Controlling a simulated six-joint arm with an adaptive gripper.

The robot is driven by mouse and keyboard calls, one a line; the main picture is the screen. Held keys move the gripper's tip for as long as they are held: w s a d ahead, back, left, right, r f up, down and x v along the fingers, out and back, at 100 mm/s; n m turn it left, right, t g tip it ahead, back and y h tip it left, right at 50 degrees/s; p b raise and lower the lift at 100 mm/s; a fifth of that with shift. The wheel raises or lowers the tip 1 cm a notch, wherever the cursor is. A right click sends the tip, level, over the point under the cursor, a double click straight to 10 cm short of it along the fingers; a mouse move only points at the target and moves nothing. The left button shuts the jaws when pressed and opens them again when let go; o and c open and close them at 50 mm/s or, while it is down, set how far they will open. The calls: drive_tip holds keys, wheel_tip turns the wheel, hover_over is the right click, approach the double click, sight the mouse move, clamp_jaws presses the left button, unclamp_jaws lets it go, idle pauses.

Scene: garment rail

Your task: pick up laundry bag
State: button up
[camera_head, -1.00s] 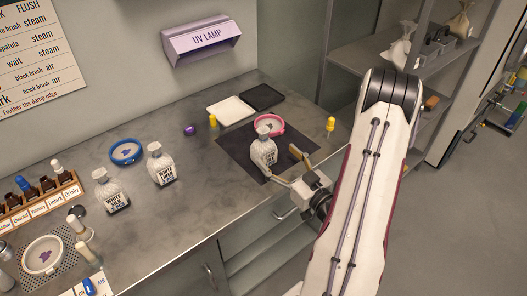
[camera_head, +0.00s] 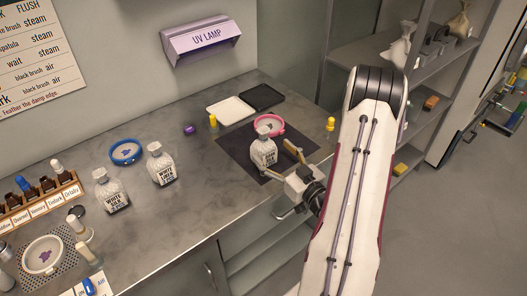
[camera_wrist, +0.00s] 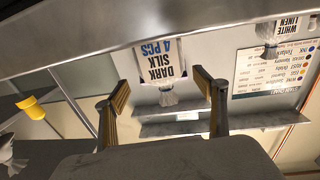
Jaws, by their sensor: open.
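A white laundry bag with a tied neck, labelled DARK SILK 4 PCS (camera_head: 264,152), stands upright on a dark mat (camera_head: 233,153) on the counter. My gripper (camera_head: 283,165) is open just in front and to the right of this bag, with its fingers pointing at it. In the wrist view the bag (camera_wrist: 160,62) shows between and beyond the open fingertips (camera_wrist: 160,82), and nothing is held. Two similar bags stand to the left: WHITE LINEN (camera_head: 161,166) and another white one (camera_head: 109,192) whose label is only partly legible.
A pink-rimmed dish (camera_head: 268,125) sits right behind the bag. Yellow-topped items (camera_head: 330,125) (camera_head: 213,121) stand near the mat. A blue-rimmed dish (camera_head: 125,152) and a bottle rack (camera_head: 40,203) are on the left. A shelf rack (camera_head: 365,52) stands right of the counter.

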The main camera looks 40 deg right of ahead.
sight(258, 140)
drive_tip(key=shift+w+a+f, duration=0.1)
drive_tip(key=shift+w+a, duration=0.1)
drive_tip(key=shift+w, duration=1.3)
drive_tip(key=shift+w+d, duration=0.15)
drive_tip(key=shift+w, duration=1)
drive_tip(key=c, duration=1.3)
